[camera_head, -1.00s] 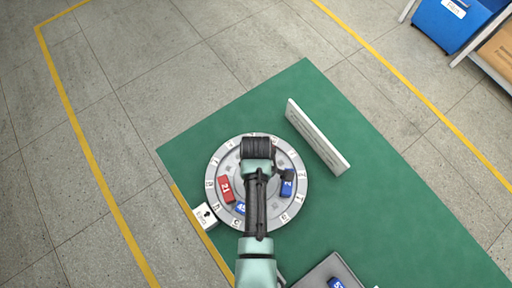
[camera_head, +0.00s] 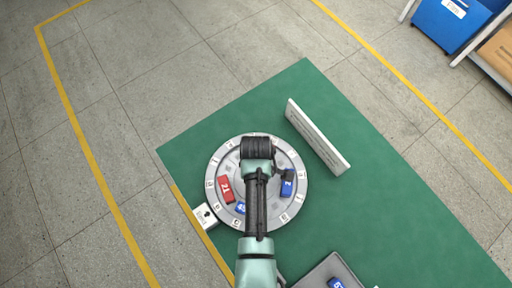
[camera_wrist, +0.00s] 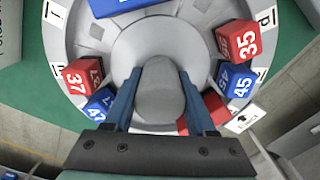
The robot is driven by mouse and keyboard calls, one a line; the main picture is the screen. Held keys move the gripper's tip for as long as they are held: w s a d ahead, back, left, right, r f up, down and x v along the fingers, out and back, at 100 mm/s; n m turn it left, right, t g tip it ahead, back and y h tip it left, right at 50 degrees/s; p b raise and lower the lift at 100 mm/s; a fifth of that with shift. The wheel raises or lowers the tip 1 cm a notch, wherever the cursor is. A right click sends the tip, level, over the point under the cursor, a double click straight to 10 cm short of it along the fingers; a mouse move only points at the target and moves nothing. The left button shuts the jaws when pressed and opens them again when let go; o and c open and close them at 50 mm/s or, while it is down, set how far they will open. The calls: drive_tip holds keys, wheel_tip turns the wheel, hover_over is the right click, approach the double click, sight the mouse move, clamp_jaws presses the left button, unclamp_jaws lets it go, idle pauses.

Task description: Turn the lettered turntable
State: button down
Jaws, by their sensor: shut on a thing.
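The round grey turntable (camera_head: 292,157) lies on a green mat, with small lettered tags around its rim. It fills much of the wrist view (camera_wrist: 205,14). Red and blue numbered blocks stand on it, among them red 35 (camera_wrist: 237,42), blue 45 (camera_wrist: 235,82), red 37 (camera_wrist: 82,75) and blue 47 (camera_wrist: 98,106). A rounded grey knob (camera_wrist: 160,92) rises near its middle. My gripper (camera_wrist: 160,85) is shut on the knob, one blue finger on each side. In the head view my arm covers the turntable's middle.
A white upright panel (camera_head: 317,137) stands on the green mat (camera_head: 400,210) to the right of the turntable. A small white sign with an arrow (camera_head: 205,215) sits at the lower left rim. A grey tray (camera_head: 318,275) lies at the bottom. The mat's far corner is clear.

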drive_tip(key=shift+n, duration=0.5)
drive_tip(key=shift+n+p, duration=0.7)
drive_tip(key=shift+n, duration=1.8)
drive_tip(key=shift+c, duration=1.1)
unclamp_jaws()
wheel_tip(320, 180, up, 13)
drive_tip(key=shift+b, duration=0.35)
